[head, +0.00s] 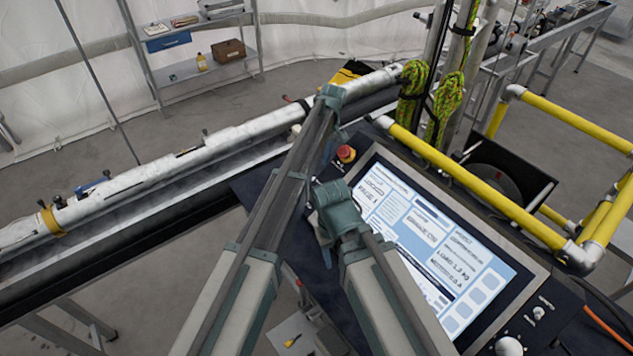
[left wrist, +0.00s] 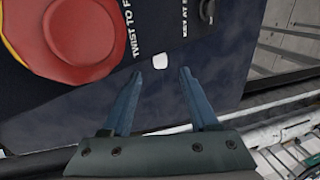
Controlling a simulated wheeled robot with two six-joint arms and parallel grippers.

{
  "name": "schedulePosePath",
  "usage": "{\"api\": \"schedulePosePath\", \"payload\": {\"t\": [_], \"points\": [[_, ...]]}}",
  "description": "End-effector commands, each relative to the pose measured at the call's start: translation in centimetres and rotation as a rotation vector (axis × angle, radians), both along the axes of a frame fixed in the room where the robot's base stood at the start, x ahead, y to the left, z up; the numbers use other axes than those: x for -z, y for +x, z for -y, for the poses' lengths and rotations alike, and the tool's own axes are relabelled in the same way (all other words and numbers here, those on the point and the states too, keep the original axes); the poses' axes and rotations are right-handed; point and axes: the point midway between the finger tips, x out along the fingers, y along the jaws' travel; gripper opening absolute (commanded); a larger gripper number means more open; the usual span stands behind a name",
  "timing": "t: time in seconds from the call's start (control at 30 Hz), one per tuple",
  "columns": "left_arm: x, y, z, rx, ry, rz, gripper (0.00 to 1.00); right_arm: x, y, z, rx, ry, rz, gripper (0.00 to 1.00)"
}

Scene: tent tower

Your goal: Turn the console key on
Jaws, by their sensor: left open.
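The console (head: 540,318) has a lit sloping screen (head: 430,240) and a red stop button (head: 346,154) at its upper left. My left gripper (head: 334,138) reaches down beside that button, mostly hidden by my arm. In the left wrist view its two blue fingers (left wrist: 160,88) are apart and empty over the dark panel (left wrist: 60,118). The red button (left wrist: 85,35) is at upper left, beside printed words. A small dark part (left wrist: 207,10), perhaps the key or its switch, is cut off at the top edge, near lettering that begins "KEY". I cannot make out my right gripper.
A yellow rail (head: 480,190) runs along the console's far right side. A long pale pipe (head: 150,175) lies to the left. Knobs (head: 509,346) stand at the console's lower right. My arm links cover the console's left part.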

Motion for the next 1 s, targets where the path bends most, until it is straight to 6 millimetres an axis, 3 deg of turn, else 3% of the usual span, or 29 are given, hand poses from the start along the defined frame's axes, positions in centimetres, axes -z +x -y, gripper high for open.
{"api": "schedulePosePath", "payload": {"t": [0.03, 0.3, 0.73, 1.0], "points": [[1.5, -0.1, -0.2, 0.000, 0.000, 0.000, 0.60, 1.5, 0.0, 0.0, -0.002, 0.000, 0.000, 0.50], [4.9, -0.6, -0.8, 0.000, 0.000, 0.000, 0.60, 4.9, 0.0, 0.0, -0.005, -0.001, 0.000, 0.50], [5.4, -0.7, -1.0, -0.001, 0.000, 0.000, 0.60, 5.4, 0.0, 0.0, -0.005, -0.001, 0.000, 0.50], [5.4, -0.7, -0.9, -0.001, 0.000, 0.000, 0.11, 5.4, 0.0, 0.0, -0.005, -0.001, 0.000, 0.50]]}}
